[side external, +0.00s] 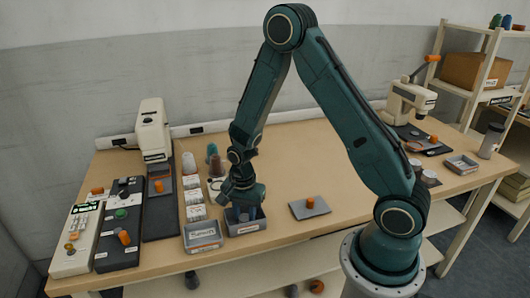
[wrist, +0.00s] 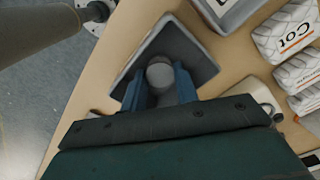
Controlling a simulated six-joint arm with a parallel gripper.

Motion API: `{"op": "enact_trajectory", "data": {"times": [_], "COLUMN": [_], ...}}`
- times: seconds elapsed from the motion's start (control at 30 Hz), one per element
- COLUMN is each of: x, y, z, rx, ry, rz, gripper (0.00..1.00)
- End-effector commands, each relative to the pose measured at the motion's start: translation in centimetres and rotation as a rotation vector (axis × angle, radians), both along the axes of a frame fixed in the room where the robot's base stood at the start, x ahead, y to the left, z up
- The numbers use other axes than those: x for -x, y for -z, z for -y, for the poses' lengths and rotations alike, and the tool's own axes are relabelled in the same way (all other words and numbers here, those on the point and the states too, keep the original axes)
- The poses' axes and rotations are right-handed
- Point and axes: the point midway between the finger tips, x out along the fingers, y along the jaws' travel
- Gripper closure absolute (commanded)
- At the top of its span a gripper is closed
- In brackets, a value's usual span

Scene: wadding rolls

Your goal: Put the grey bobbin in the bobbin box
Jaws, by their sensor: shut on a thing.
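My gripper (side external: 244,212) points down into the mouth of a grey open box (side external: 247,230) with a white label on its front, too small to read. In the wrist view its blue fingers are shut on the grey bobbin (wrist: 160,75), whose round pale end shows between them. The dark inside of the box (wrist: 192,45) surrounds the bobbin in that view. Whether the bobbin touches the box floor cannot be told. In the side view the bobbin is mostly hidden by the fingers and the box.
A second labelled grey box (side external: 203,237) stands close on the left. White wadding packs (side external: 195,205) stack behind it. The table (side external: 350,180) beyond that is mostly clear.

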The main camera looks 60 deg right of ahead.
Motion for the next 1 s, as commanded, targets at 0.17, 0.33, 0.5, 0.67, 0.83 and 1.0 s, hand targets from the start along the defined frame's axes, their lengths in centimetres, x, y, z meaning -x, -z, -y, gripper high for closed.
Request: {"op": "enact_trajectory", "data": {"times": [0.17,0.33,0.5,0.67,0.83,1.0], "x": [0.0,0.0,0.0,0.0,-0.1,-0.1], "y": [0.3,0.3,0.2,0.0,-1.0,-2.6], "z": [0.0,0.0,0.0,0.0,0.0,0.0], "rx": [0.000,0.000,0.000,0.000,0.000,0.000], "ry": [0.000,0.000,0.000,0.000,0.000,0.000], "rz": [-0.001,0.000,0.000,0.001,0.001,0.004], "gripper": [0.91,0.61,0.61,0.61,0.61,0.61]}}
